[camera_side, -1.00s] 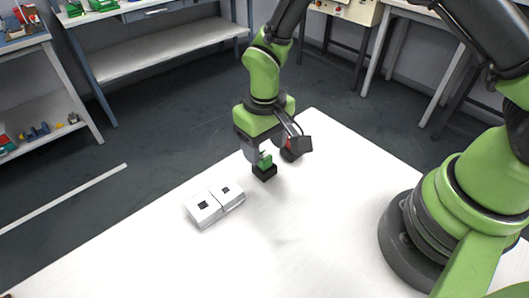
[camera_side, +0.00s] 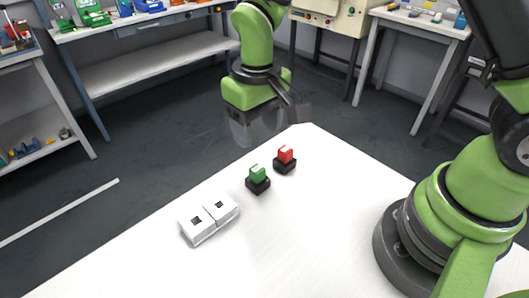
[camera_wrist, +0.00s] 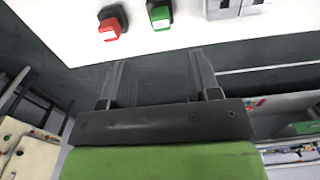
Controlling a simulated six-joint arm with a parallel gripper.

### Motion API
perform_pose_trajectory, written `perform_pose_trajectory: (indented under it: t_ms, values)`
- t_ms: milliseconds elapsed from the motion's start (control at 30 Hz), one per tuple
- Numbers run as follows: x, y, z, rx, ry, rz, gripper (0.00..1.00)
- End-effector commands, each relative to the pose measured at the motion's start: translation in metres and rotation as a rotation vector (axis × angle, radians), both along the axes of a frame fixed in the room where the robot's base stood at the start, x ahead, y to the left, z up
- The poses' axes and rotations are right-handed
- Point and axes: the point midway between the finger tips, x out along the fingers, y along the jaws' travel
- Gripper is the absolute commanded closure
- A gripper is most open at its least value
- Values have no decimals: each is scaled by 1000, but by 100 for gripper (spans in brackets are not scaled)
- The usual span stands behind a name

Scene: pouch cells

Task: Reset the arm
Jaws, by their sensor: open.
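My gripper (camera_side: 256,128) is blurred in the side view, raised above the far end of the white table (camera_side: 290,225). In the wrist view my gripper (camera_wrist: 160,68) has its two fingers apart with nothing between them. A green piece on a black base (camera_side: 258,178) stands upright on the table, below my gripper. A red piece on a black base (camera_side: 285,158) stands just right of it and farther back. Two white blocks with dark square marks (camera_side: 208,218) lie side by side, left of the green piece. My gripper touches none of them.
The table's near middle is clear. My base stands at the right. Beyond the table are a workbench (camera_side: 150,62) with coloured items, a cream machine (camera_side: 332,15) and a grey side table (camera_side: 425,25). Open dark floor (camera_side: 150,150) lies between.

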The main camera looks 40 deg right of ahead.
Motion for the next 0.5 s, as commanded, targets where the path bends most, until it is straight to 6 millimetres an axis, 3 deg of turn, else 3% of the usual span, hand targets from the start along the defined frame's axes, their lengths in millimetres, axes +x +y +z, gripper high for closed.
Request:
perform_pose_trajectory:
  t_ms: [233,400,500]
  values:
    - [-20,-26,80,78,-139,-98,43]
    - [-57,-48,133,144,-262,-180,43]
    - [-83,-58,155,180,-337,-222,43]
